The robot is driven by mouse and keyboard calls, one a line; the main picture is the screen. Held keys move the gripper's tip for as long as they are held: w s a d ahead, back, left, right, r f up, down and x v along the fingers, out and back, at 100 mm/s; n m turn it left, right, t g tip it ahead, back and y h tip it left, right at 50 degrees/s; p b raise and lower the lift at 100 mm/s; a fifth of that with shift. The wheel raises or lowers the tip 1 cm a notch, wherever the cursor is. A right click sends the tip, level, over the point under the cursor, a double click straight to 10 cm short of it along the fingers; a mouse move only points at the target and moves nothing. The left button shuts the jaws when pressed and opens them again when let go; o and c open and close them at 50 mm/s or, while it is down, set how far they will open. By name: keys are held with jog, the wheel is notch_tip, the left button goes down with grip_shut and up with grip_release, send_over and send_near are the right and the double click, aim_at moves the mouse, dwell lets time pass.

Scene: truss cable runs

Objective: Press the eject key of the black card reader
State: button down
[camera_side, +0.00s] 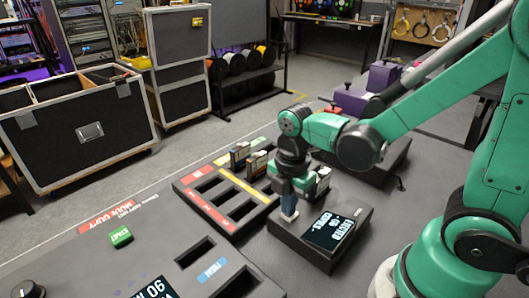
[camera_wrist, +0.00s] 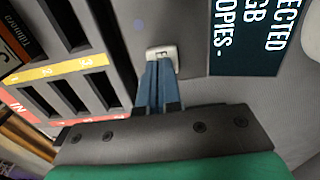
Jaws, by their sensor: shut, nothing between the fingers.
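The black card reader (camera_side: 352,212) lies on the dark worktop, its lit display (camera_side: 329,230) showing white text; part of that display (camera_wrist: 243,38) also shows in the wrist view, ending in "ECTED", "GB" and "OPIES -". A small pale key (camera_wrist: 163,52) sits beside the display. My gripper (camera_side: 289,218) points down over the reader's left part. In the wrist view my gripper (camera_wrist: 158,66) has its blue fingers together, empty, with the tips at the key and overlapping its near edge. I cannot tell whether the key is pressed down.
A slotted tray with red and yellow strips (camera_side: 215,190) stands left of the reader, with upright cards (camera_side: 240,154) at its back. A green START key (camera_side: 121,237) and a second device (camera_side: 200,262) are at front left.

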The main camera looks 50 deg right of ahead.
jog(key=shift+r, duration=3.65)
jog(key=m+t, duration=0.1)
jog(key=m, duration=0.2)
jog(key=shift+d+r+m, duration=0.1)
jog(key=shift+m, duration=0.2)
jog(key=m+t, duration=0.2)
jog(key=m, duration=0.2)
jog(key=m+t, duration=0.2)
jog(key=m, duration=0.3)
jog(key=w+d+r+m+t, duration=0.1)
jog(key=m+t, duration=0.1)
jog(key=m, duration=0.3)
jog(key=shift+r, duration=0.1)
